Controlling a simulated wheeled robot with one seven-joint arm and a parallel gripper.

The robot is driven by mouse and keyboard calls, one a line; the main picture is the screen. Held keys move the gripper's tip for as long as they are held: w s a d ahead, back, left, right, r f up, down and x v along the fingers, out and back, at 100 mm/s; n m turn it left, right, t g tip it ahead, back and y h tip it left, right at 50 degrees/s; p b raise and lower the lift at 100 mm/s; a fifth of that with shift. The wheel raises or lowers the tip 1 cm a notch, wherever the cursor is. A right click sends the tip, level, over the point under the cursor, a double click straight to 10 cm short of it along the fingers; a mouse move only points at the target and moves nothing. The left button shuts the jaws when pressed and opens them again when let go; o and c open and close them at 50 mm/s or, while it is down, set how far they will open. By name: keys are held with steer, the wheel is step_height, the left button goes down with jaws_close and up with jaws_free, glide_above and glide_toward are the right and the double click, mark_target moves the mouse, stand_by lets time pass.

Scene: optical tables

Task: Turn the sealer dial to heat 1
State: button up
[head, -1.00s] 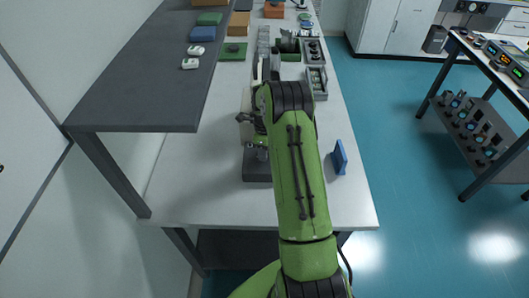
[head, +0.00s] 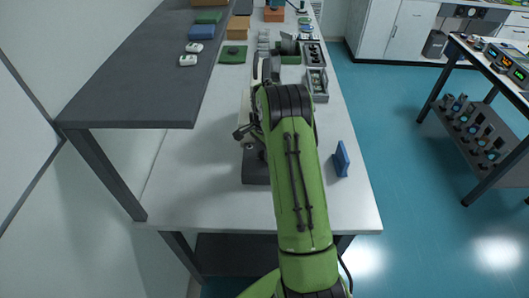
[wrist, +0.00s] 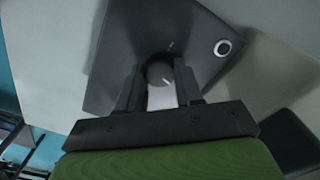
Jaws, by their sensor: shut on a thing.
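The sealer (head: 256,172) stands on the white bench, its dark base partly hidden behind my arm in the head view. In the wrist view its dark panel (wrist: 120,45) fills the upper middle. The round dark dial (wrist: 159,73) sits between my gripper's fingers (wrist: 160,88), which are shut on it from both sides. A short white line on the dial points toward the lower right of the picture. A light mark (wrist: 171,46) shows on the panel just above the dial. No heat numbers can be read.
A round button with a pale ring (wrist: 223,47) sits on the panel right of the dial. A blue upright piece (head: 341,159) stands right of my arm. A dark raised shelf (head: 135,90) runs along the left. Grey trays (head: 317,84) lie further back.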

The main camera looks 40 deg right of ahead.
steer(key=n, duration=0.5)
steer(key=shift+n+b, duration=0.3)
steer(key=n, duration=0.5)
steer(key=shift+w, duration=0.1)
steer(key=n+b, duration=0.1)
steer(key=n, duration=0.4)
steer(key=shift+n, duration=0.4)
steer(key=n, duration=0.4)
steer(key=shift+a+n+b, duration=0.1)
steer(key=shift+n+b, duration=0.2)
steer(key=o, duration=1)
steer(key=shift+o, duration=0.2)
step_height(320, 180, up, 16)
steer(key=p, duration=0.2)
steer(key=shift+f, duration=0.15)
